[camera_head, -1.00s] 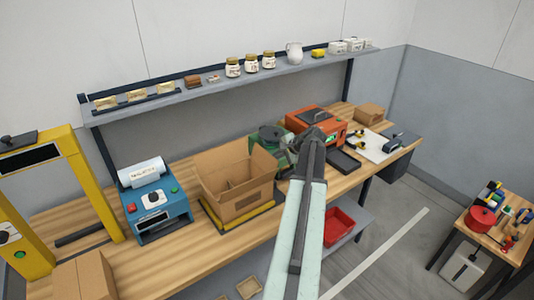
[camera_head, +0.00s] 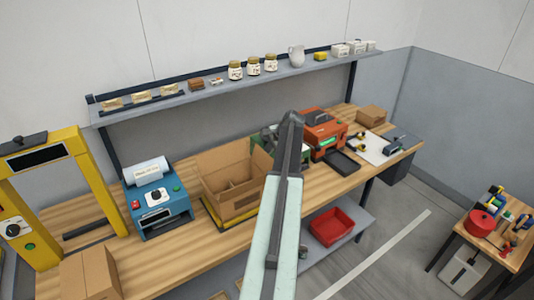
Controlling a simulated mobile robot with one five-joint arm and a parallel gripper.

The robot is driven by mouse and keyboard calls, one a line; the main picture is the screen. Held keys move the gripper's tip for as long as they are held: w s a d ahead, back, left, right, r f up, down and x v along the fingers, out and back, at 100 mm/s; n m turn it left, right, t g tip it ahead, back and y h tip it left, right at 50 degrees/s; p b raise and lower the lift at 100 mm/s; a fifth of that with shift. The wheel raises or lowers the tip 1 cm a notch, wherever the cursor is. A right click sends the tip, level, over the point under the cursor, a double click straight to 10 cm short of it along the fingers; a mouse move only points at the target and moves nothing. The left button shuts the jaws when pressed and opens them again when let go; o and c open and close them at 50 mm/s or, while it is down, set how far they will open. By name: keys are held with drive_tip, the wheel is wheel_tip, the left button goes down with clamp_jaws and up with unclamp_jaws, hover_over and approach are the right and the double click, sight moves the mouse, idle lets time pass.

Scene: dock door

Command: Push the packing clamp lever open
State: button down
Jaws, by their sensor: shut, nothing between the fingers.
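My arm (camera_head: 272,230) reaches up the middle of the picture over the long wooden bench. Its dark far part crosses in front of a green device (camera_head: 262,140) behind the open cardboard box. My gripper's fingers cannot be made out; they seem hidden behind my own arm. The green device is partly covered by the box and my arm, so I cannot tell whether it is the packing clamp. No clamp lever can be picked out clearly, and I cannot see any contact with one.
The open cardboard box (camera_head: 230,200) stands left of my arm, beside a blue machine (camera_head: 158,205). An orange machine (camera_head: 323,130) stands to the right. A wall shelf (camera_head: 215,85) runs above the bench. A red bin (camera_head: 332,228) sits below; open floor lies to the right.

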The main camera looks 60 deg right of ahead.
drive_tip(key=shift+r, duration=0.1)
drive_tip(key=p+v, duration=1.2)
drive_tip(key=v, duration=0.1)
drive_tip(key=shift+s+r, duration=0.25)
drive_tip(key=shift+a, duration=0.1)
